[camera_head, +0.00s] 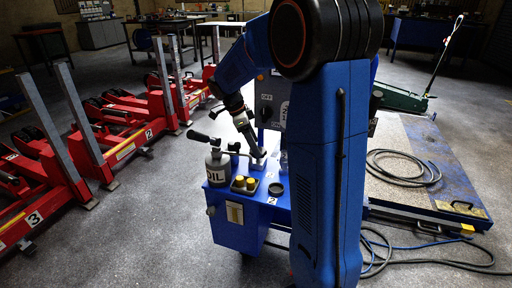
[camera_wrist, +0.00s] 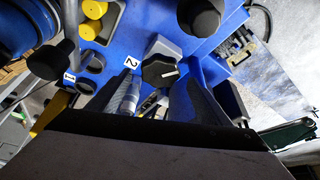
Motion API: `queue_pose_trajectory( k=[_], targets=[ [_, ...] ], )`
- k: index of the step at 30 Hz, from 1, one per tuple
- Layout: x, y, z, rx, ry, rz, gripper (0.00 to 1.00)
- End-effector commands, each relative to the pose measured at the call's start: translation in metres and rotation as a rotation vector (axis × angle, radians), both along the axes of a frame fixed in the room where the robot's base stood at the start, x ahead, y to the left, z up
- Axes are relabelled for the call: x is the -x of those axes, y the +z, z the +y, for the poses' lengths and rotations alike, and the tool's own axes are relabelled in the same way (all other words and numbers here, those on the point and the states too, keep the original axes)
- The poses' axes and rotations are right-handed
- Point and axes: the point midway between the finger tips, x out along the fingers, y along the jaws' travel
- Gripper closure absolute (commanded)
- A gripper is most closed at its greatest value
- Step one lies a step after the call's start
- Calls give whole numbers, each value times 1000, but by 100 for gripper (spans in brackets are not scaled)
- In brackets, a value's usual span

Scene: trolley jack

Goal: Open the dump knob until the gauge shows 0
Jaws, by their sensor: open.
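In the head view my gripper (camera_head: 257,160) reaches down to the top of the blue unit (camera_head: 235,228), and the knob is hidden there. I cannot make out a readable gauge in either view.
A black lever handle (camera_head: 198,136) sticks out left. Red jacks (camera_head: 120,130) line the left floor. A grey lift platform (camera_head: 415,175) and loose hose (camera_head: 400,168) lie right.

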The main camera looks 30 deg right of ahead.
Motion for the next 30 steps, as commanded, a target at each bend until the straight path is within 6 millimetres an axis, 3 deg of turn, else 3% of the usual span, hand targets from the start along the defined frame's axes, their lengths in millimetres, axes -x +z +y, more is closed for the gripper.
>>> queue_pose_trajectory(
  k=[6, 16, 21, 30],
  targets=[
    [3, -16, -6, 0, 0, 1, 28],
    [3, -18, -7, 0, 1, 0, 28],
    [3, -18, -7, 0, 1, 0, 69],
    [4, -18, -7, 0, 23, 0, 70]
  ],
)
